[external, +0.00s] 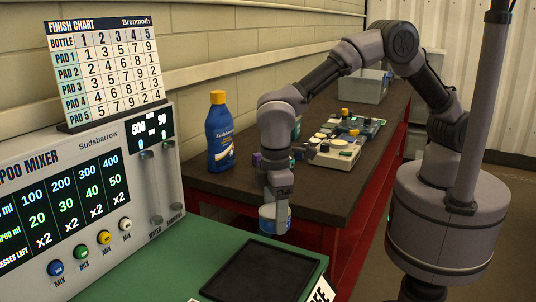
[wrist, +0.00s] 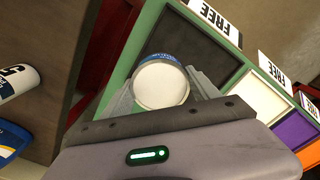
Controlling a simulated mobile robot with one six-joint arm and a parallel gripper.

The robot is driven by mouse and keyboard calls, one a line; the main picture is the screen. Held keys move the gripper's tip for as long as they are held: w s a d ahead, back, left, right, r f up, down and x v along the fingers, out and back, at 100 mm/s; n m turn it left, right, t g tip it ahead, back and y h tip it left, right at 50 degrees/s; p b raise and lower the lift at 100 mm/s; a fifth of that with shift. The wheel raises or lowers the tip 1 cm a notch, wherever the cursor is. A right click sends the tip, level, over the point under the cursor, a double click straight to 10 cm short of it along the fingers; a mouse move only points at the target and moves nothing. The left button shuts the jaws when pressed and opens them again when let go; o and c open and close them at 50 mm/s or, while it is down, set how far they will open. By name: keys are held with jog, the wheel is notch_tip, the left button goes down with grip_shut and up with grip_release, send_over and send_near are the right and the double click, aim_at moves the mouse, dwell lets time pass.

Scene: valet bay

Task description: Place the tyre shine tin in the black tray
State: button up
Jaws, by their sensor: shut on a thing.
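The tyre shine tin is a small round tin with a white top and a blue side (wrist: 161,84). In the external view the tin (external: 268,221) hangs below my gripper (external: 275,212), over the far edge of the green surface. My gripper (wrist: 160,92) is shut on it in the wrist view, with a finger on each side. The black tray (external: 262,272) lies flat on the green surface, nearer the camera than the tin. In the wrist view the black tray (wrist: 205,48) is beyond and right of the tin, and looks empty where visible. The tin's lower side is hidden.
The shampoo mixer (external: 85,205) stands left, with the finish chart (external: 105,70) on top. A blue bottle (external: 220,135) with a yellow cap stands on the dark bench (external: 235,185). White (wrist: 255,97) and purple (wrist: 293,132) trays sit beside the black one.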

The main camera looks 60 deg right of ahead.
aim_at(272, 265)
jog(key=shift+s+a+f+b, duration=0.15)
jog(key=shift+a+f+b, duration=0.15)
jog(key=shift+a+f, duration=0.7)
notch_tip(272, 265, down, 9)
jog(key=b, duration=0.3)
jog(key=shift+d+b, duration=0.1)
jog(key=shift+b, duration=0.25)
jog(key=shift+r, duration=0.1)
jog(key=o, duration=1.6)
jog(key=shift+f, duration=0.2)
